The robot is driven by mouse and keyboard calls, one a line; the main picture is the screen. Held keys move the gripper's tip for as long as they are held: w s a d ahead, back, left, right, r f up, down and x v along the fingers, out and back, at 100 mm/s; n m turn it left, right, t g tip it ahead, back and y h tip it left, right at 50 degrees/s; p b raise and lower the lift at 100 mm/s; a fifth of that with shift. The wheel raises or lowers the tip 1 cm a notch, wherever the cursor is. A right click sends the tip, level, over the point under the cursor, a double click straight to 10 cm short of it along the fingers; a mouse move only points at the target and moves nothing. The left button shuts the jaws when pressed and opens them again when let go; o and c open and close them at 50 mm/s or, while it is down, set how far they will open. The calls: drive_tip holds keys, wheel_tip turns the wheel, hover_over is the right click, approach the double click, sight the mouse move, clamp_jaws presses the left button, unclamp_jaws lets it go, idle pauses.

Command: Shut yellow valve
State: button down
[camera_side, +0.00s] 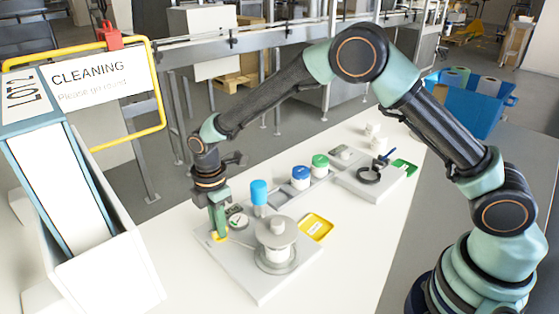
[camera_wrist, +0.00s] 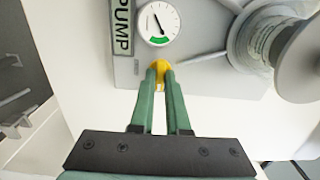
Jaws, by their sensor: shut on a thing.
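The yellow valve (camera_wrist: 159,69) shows in the wrist view between my gripper's fingertips, just below the gauge, on the light grey pump plate (camera_wrist: 205,80). My gripper (camera_wrist: 160,74) has green fingers that close together on the valve, and they hide part of it. In the side view my gripper (camera_side: 219,236) points down at the left part of the pump plate (camera_side: 262,288). Only a small yellow bit of the valve (camera_side: 222,239) shows there at the fingertips. The round gauge (camera_wrist: 158,23) has a dark needle and a green sector at its lower edge.
A grey cylindrical pump (camera_side: 276,242) stands right of my gripper, with a blue-capped bottle (camera_side: 259,192) behind. A yellow tray (camera_side: 316,227) and jars with blue (camera_side: 300,176) and green (camera_side: 320,164) lids lie further right. A tall white-blue chute (camera_side: 75,190) stands left.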

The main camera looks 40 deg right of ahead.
drive_tip(key=c, duration=0.9)
unclamp_jaws()
wheel_tip(320, 180, up, 12)
drive_tip(key=shift+r, duration=0.15)
drive_tip(key=s+d+r+m+t, duration=0.1)
drive_tip(key=s+d+r+m, duration=0.1)
drive_tip(key=d+r+m, duration=0.3)
drive_tip(key=s+d+r+m+t, duration=0.4)
drive_tip(key=s+d+m, duration=0.9)
drive_tip(key=s+d, duration=0.1)
drive_tip(key=shift+s+d+r+t, duration=0.15)
drive_tip(key=shift+s+d+t, duration=0.15)
drive_tip(key=shift+s, duration=0.2)
